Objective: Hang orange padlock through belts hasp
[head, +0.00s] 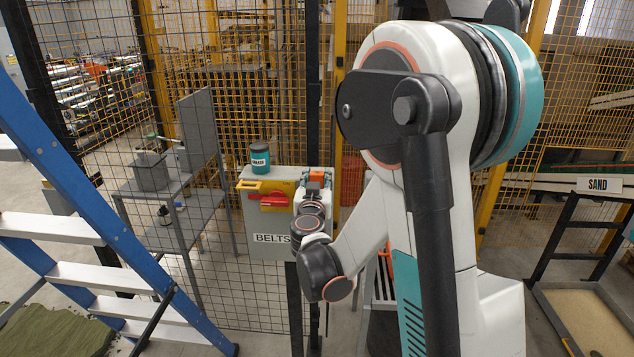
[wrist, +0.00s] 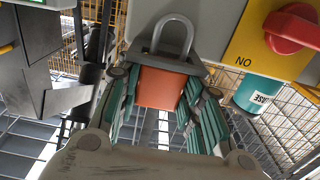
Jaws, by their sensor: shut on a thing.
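The orange padlock (wrist: 162,88) is between the teal-padded fingers of my gripper (wrist: 160,98) in the wrist view, which are shut on its body. Its silver shackle (wrist: 173,32) loops out past the fingertips against the grey box face. A dark grey bar crosses at the shackle's base; I cannot tell whether it is the hasp or whether the shackle passes through anything. In the head view, the padlock (head: 316,173) shows as an orange patch at the upper right of the grey box marked BELTS (head: 285,215), with my gripper (head: 315,182) in front, hiding the hasp area.
A red handle (head: 273,199) on a yellow plate sits left of my gripper on the box. A teal jar (head: 260,158) stands on the box top. A mesh fence runs behind. A blue ladder (head: 80,200) is at left, a grey bench (head: 170,185) beyond it.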

